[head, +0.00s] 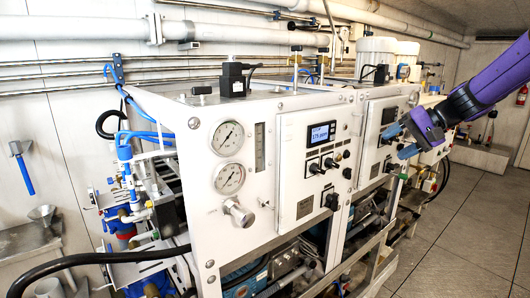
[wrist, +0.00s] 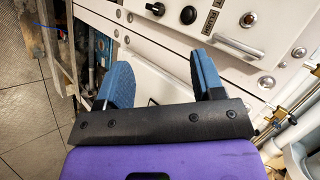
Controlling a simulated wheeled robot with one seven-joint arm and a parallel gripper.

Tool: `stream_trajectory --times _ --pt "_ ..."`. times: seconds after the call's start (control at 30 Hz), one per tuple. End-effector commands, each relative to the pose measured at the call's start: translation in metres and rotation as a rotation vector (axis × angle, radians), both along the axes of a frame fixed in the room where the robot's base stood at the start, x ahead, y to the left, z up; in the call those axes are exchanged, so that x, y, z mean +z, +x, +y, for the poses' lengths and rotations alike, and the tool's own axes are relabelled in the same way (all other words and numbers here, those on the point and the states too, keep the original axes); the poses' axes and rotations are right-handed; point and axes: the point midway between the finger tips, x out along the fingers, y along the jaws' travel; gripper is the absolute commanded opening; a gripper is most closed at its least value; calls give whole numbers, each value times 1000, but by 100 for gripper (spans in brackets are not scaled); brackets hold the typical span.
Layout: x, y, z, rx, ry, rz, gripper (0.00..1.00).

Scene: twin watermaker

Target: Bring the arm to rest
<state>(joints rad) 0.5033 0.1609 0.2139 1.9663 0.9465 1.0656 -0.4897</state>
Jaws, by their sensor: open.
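My gripper (head: 399,141) shows in the head view at the right, on my purple arm that reaches in from the right edge. Its two blue fingers are apart, with nothing seen between them. It is in front of the right part of the watermaker's white panels. In the wrist view my gripper (wrist: 160,88) is open, with a white panel face (wrist: 158,72) behind the gap between the fingers. I cannot tell how far the fingertips are from the panel.
The white watermaker cabinet (head: 296,215) has gauges, a lit display (head: 321,133) and knobs. A metal rail (head: 345,262) runs low along its front. Pipes run along the wall. Tiled floor (head: 460,250) is clear at the right.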

Motion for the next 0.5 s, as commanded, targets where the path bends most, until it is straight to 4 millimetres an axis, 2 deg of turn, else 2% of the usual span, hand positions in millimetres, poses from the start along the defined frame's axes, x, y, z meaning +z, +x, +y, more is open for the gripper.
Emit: stream_trajectory --times 0.03,0.2,0.5 --pt "7 -18 12 21 -49 3 62" --pt "19 -73 36 65 -202 23 62" --pt "30 -171 56 109 -460 9 62"
